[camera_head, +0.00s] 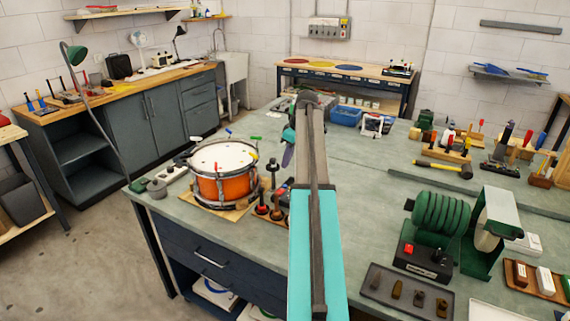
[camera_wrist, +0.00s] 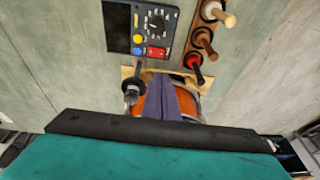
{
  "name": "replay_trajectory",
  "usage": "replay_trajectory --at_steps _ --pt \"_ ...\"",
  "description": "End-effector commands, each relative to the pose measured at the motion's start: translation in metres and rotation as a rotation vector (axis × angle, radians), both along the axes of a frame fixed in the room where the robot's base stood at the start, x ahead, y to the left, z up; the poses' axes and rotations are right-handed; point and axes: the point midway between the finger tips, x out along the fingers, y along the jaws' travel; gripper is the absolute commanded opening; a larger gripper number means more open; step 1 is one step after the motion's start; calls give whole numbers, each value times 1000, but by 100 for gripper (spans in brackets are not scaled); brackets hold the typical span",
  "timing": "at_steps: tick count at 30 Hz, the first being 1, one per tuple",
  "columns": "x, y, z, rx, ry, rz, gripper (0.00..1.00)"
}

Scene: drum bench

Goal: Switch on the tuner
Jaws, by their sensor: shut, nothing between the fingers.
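A dark control box with a dial, a blue button and a red switch, which looks like the tuner (camera_wrist: 140,28), lies on the bench at the top of the wrist view. Its red switch (camera_wrist: 156,52) is at its near right corner. I cannot make it out in the head view, where my arm covers part of the bench. My gripper (camera_wrist: 163,76) is shut and empty, its purple fingers pointing towards the switch side of the box. In the head view my gripper (camera_head: 288,153) shows just left of my arm. I cannot tell whether it touches anything.
An orange drum (camera_head: 223,190) stands on the bench, partly behind my fingers in the wrist view. A wooden rack (camera_wrist: 203,42) of round-headed tools is right of the box. A dark upright post (camera_wrist: 131,90) stands left of my fingers. A green machine (camera_head: 440,230) is at right.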

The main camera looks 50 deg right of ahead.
Motion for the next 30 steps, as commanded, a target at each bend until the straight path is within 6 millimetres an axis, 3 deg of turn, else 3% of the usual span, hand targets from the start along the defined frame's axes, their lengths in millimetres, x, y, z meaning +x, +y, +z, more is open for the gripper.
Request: replay_trajectory --at_steps 22,30 --pt "24 11 -82 1 1 3 0" --pt "23 15 -109 2 0 3 0"
